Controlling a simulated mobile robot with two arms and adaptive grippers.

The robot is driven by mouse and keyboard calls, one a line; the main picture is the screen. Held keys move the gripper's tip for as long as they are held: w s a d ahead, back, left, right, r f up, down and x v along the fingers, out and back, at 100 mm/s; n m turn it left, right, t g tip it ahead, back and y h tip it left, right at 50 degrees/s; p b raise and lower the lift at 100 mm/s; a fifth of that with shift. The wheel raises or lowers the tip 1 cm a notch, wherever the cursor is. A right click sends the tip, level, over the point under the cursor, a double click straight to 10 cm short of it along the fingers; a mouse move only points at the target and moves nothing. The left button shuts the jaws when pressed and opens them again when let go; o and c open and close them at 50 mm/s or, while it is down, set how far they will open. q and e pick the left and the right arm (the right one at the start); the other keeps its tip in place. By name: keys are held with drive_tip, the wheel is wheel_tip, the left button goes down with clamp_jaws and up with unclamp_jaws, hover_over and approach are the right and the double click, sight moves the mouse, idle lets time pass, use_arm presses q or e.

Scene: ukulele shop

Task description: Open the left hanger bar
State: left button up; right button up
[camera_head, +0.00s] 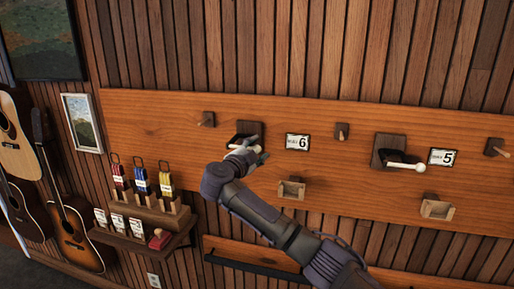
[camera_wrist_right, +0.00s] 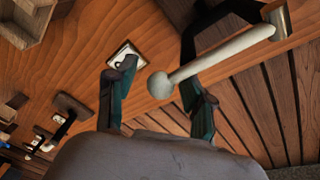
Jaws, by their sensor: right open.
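The left hanger's dark wooden block (camera_head: 250,128) is on the wall board, left of the sign marked 6. In the right wrist view its pale bar (camera_wrist_right: 215,58) runs from a metal mount at upper right to a round ball end. My right gripper (camera_head: 250,152) is at this hanger and hides part of it in the head view. In the wrist view my right gripper (camera_wrist_right: 158,92) is open, with the bar's ball end between its two fingers. I cannot tell whether a finger touches the bar. My left gripper is not in view.
Another hanger with a pale bar (camera_head: 405,165) is to the right, by the sign 5 (camera_head: 441,157). Wooden pegs (camera_head: 341,131) and small wooden boxes (camera_head: 291,190) project from the board. A shelf (camera_head: 140,238) with coloured items and several guitars (camera_head: 72,235) are at left.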

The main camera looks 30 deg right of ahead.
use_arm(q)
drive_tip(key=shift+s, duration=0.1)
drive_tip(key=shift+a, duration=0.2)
use_arm(e)
clamp_jaws()
drive_tip(key=shift+a, duration=0.15)
